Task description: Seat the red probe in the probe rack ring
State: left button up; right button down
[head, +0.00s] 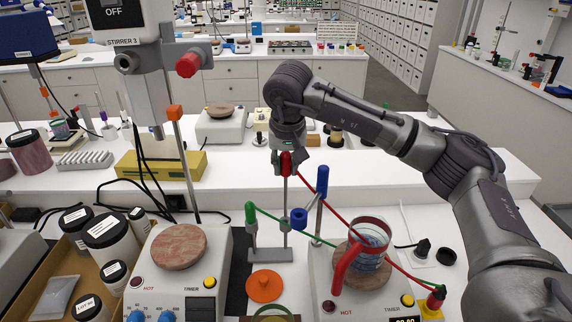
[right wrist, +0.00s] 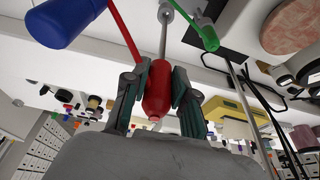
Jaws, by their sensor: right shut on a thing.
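The red probe (head: 286,164) has a red handle, with a thin grey shaft seen below it. My right gripper (head: 287,158) is shut on the handle above the probe rack. The right wrist view shows the red handle (right wrist: 157,90) between both fingers (right wrist: 158,92). The probe rack (head: 268,255) has a grey base behind the orange disc. I cannot tell whether the red probe's tip is inside a ring. My left gripper is not in view.
A red cable runs from the probe to plugs (head: 435,300) at right, passing a beaker (head: 370,235) on the right hotplate (head: 325,285). The left hotplate (head: 215,285) carries a round stone-like plate. An orange disc (head: 264,286) lies between them. A stand rod (head: 186,170) rises at left.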

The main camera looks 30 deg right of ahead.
aim_at(286, 204)
jog(key=shift+f+b, duration=3.7)
jog(key=shift+f, duration=1.55)
jog(key=shift+r, duration=0.15)
jog(key=shift+r+p, duration=3.3)
jog(key=shift+r, duration=1.5)
